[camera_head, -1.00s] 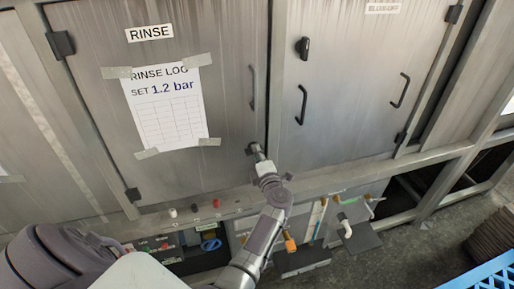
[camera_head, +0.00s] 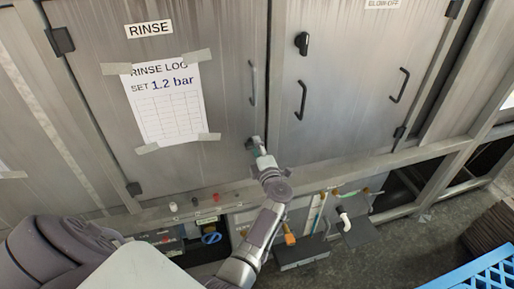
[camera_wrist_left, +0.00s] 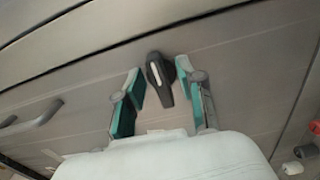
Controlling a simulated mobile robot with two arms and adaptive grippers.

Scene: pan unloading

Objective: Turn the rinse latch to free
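The rinse latch (camera_wrist_left: 158,78) is a small black handle with a white mark on the grey metal door (camera_head: 212,75) labelled RINSE. In the wrist view it stands nearly upright, its narrower end pointing down. My left gripper (camera_wrist_left: 160,78) is open, with one teal-padded finger on each side of the latch and visible gaps between. In the head view my left gripper (camera_head: 257,146) is at the door's lower right edge and mostly hides the latch. Whether the fingers touch the door I cannot tell. My right gripper is not in view.
A taped rinse log sheet (camera_head: 166,103) is on the door, and a bar handle (camera_head: 252,82) is above my gripper. The neighbouring door has its own black latch (camera_head: 302,43) and handles. Below are a ledge with knobs (camera_head: 194,201), pipes, and a blue crate (camera_head: 490,272).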

